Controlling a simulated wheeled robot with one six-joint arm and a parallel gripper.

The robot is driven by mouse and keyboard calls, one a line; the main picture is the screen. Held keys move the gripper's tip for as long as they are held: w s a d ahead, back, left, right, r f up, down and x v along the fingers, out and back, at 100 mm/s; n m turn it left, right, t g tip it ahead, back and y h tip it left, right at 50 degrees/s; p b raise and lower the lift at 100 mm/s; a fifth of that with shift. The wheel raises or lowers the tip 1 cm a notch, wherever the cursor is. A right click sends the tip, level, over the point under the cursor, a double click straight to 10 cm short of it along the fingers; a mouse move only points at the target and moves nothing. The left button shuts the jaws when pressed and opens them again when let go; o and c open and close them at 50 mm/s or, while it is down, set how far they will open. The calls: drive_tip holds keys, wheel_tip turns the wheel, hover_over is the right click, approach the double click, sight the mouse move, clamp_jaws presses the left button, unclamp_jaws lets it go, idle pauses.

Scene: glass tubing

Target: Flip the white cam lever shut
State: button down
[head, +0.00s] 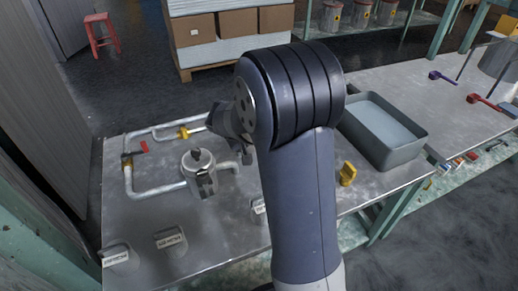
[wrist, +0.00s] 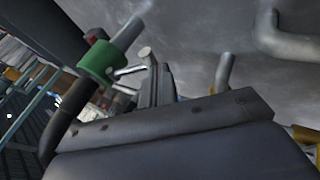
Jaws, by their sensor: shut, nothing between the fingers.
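My gripper (head: 241,152) is over the left part of the metal bench, left of my large arm joint, its fingers small and dark. In the wrist view its narrow fingers (wrist: 157,82) are together with nothing held. A green collar (wrist: 102,62) is close beside the fingers, with a pale grey bar (wrist: 129,33) rising from it and thin pale rods on its right side. I cannot tell whether any of these is the white cam lever. In the head view no white cam lever can be made out clearly; my arm hides part of the bench.
Pale tubing (head: 155,191) with a yellow fitting (head: 183,132) and a red handle (head: 143,147) runs along the bench's left. A grey lidded vessel (head: 199,172) stands beside it. A grey tray (head: 385,132) and a yellow piece (head: 347,173) are right of my arm.

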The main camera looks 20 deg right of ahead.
drive_tip(key=f+h+b, duration=0.1)
drive_tip(key=f+b, duration=0.1)
drive_tip(key=b, duration=0.2)
drive_tip(key=shift+h, duration=0.3)
drive_tip(key=f+h+b, duration=0.1)
drive_tip(key=h+b, duration=0.1)
drive_tip(key=b, duration=0.2)
drive_tip(key=shift+d+f+n, duration=0.15)
drive_tip(key=shift+d+n, duration=0.05)
drive_tip(key=shift+n, duration=0.2)
drive_tip(key=shift+d+f+b, duration=0.3)
drive_tip(key=shift+f+b, duration=0.25)
drive_tip(key=shift+b, duration=0.7)
drive_tip(key=shift+r, duration=0.2)
